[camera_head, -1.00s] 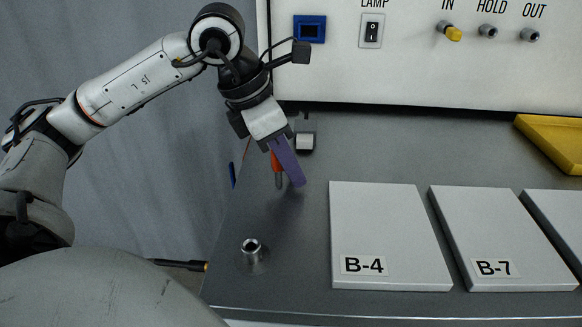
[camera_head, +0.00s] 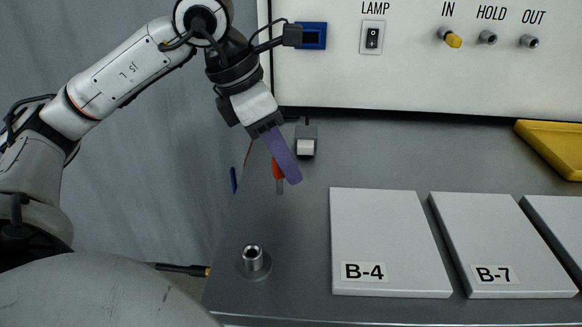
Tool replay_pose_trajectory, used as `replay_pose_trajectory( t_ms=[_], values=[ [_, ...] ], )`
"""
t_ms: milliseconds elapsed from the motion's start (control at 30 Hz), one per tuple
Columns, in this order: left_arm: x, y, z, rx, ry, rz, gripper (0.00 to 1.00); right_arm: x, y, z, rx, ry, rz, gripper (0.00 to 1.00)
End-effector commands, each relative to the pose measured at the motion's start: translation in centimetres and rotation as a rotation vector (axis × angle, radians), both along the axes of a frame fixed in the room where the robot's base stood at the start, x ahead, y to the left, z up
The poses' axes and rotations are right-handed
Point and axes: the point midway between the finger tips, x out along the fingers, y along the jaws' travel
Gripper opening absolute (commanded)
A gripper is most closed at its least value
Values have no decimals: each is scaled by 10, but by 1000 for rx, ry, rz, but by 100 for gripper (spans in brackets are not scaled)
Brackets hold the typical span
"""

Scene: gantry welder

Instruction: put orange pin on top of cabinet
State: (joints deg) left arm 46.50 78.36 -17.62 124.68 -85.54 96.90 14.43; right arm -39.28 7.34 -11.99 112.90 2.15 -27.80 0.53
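The orange pin (camera_head: 279,172) is partly hidden behind the purple finger of my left gripper (camera_head: 282,158), above the left part of the grey table. Its orange body and grey lower end show below the finger. I cannot tell whether the pin is held or stands behind the finger. Only one finger shows clearly, so the grip is unclear. The white cabinet (camera_head: 420,82) stands at the back, with a lamp switch and IN, HOLD and OUT sockets on its front; its top is out of view. My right gripper is not in view.
A metal socket (camera_head: 252,258) stands at the table's front left. White plates B-4 (camera_head: 385,235) and B-7 (camera_head: 490,235) lie to the right. A yellow tray (camera_head: 555,147) is at the far right. A small grey-white block (camera_head: 306,143) sits behind the gripper.

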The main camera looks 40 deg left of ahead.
Motion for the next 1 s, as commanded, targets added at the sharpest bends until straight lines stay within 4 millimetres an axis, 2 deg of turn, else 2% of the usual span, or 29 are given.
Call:
replay_pose_trajectory(
  t_ms=[33,200,400,567,1000],
  values=[
    [-3,2,15,0,-6,2,36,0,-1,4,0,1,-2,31],
    [-16,9,49,0,-5,2,36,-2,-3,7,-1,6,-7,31],
    [-26,14,73,-1,-2,1,36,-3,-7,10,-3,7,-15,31],
    [-29,15,79,0,0,1,36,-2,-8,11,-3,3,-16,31],
    [-29,15,79,0,0,0,36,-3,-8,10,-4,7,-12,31]
  ],
)
